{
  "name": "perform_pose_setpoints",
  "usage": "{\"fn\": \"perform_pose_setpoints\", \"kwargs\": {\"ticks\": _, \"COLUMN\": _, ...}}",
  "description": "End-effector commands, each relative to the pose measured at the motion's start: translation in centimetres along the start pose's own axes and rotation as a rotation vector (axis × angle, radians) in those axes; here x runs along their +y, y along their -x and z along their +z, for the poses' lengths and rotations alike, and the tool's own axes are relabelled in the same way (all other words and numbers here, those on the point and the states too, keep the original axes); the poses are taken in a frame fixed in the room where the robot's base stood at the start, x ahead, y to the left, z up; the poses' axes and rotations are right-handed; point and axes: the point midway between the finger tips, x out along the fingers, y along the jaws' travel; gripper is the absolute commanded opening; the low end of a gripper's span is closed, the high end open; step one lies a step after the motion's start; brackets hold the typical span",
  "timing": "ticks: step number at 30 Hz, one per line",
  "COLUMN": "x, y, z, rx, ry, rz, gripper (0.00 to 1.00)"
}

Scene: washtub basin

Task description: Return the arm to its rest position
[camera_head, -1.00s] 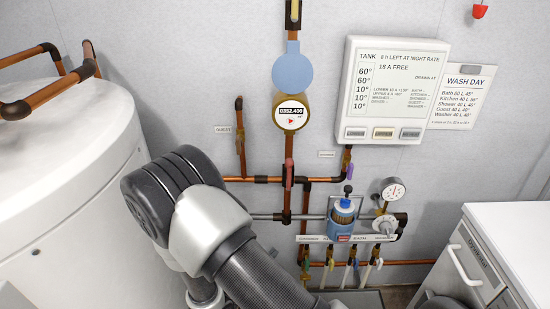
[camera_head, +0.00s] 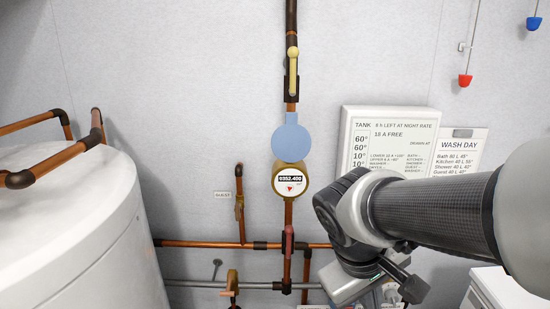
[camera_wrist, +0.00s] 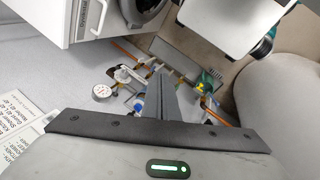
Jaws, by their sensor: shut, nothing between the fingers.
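My gripper shows in the wrist view (camera_wrist: 160,90), its dark fingers together with nothing between them. Past the fingertips lie the pipes, the small valves and a round gauge (camera_wrist: 102,92), with a gap between them and the fingers. In the head view my arm reaches in from the right edge and bends down in front of the wall panel (camera_head: 390,128). My arm hides the lower part of the panel and most of the valve group below it. I cannot make out the fingertips clearly in the head view.
A white tank (camera_head: 70,230) with copper pipes on top stands at the left. A meter (camera_head: 290,181) with a blue disc (camera_head: 292,137) sits on the vertical pipe left of my arm. A wash day sheet (camera_head: 462,150) hangs beside the panel.

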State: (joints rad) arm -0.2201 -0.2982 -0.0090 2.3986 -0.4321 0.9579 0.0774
Motion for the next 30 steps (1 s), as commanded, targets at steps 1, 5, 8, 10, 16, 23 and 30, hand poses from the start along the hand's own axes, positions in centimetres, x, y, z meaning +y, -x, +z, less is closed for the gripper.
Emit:
{"fn": "perform_pose_setpoints", "kwargs": {"ticks": 1, "x": 0.1, "y": 1.1, "z": 0.7, "rx": 0.047, "ry": -0.075, "rz": -0.035, "gripper": 0.0}}
{"fn": "perform_pose_setpoints", "kwargs": {"ticks": 5, "x": -0.3, "y": 3.4, "z": 1.6, "rx": 0.148, "ry": -0.219, "rz": -0.118, "gripper": 0.0}}
{"fn": "perform_pose_setpoints", "kwargs": {"ticks": 8, "x": -0.7, "y": 4.9, "z": 2.0, "rx": 0.218, "ry": -0.306, "rz": -0.168, "gripper": 0.0}}
{"fn": "perform_pose_setpoints", "kwargs": {"ticks": 10, "x": -0.9, "y": 5.9, "z": 2.2, "rx": 0.266, "ry": -0.359, "rz": -0.198, "gripper": 0.0}}
{"fn": "perform_pose_setpoints", "kwargs": {"ticks": 16, "x": -0.4, "y": 10.1, "z": 2.2, "rx": 0.352, "ry": -0.446, "rz": -0.25, "gripper": 0.0}}
{"fn": "perform_pose_setpoints", "kwargs": {"ticks": 23, "x": 1.5, "y": 14.8, "z": 1.9, "rx": 0.348, "ry": -0.443, "rz": -0.249, "gripper": 0.0}}
{"fn": "perform_pose_setpoints", "kwargs": {"ticks": 30, "x": 4.2, "y": 22.0, "z": 1.4, "rx": 0.348, "ry": -0.442, "rz": -0.248, "gripper": 0.0}}
